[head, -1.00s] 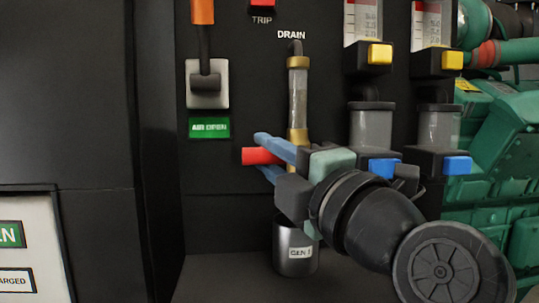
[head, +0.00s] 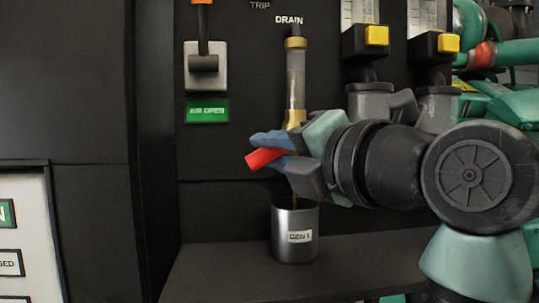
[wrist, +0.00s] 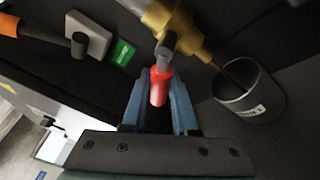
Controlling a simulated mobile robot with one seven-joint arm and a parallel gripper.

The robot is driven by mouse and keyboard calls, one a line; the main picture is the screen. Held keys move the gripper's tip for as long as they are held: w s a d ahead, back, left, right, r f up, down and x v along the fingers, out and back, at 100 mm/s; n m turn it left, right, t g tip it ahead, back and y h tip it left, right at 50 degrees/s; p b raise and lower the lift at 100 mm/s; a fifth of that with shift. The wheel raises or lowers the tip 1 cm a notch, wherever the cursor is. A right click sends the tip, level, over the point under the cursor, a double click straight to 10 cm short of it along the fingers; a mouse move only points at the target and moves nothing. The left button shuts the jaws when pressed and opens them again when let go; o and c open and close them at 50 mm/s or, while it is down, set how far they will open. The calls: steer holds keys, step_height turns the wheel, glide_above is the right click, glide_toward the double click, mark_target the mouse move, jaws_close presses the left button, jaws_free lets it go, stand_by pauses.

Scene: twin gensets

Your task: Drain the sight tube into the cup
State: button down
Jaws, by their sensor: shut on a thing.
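The sight tube (head: 296,78) stands upright under the DRAIN label, with brass fittings (head: 295,117) at its ends. The drain valve's red handle (head: 265,159) sticks out at a tilt below the tube. My gripper (head: 270,154) is shut on this handle; the wrist view shows the red handle (wrist: 160,88) between the blue fingers. The metal cup (head: 295,236), labelled GEN 1, stands upright on the ledge below the valve. A thin dark stream (wrist: 232,78) runs from the brass outlet into the cup (wrist: 249,98). The fingers hide part of the valve.
A lever on a grey plate (head: 205,70) and a green AIR OPEN sign (head: 207,111) are at the left. Gauges with yellow blocks (head: 376,36) and green engine parts (head: 492,55) are at the right. The ledge (head: 215,270) left of the cup is clear.

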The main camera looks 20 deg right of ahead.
steer(key=shift+d+f+n+g, duration=0.2)
steer(key=shift+f+n+g, duration=0.15)
steer(key=shift+n, duration=0.35)
steer(key=shift+b, duration=0.3)
steer(key=c, duration=0.7)
jaws_free()
steer(key=shift+s, duration=0.1)
steer(key=shift+r, duration=0.1)
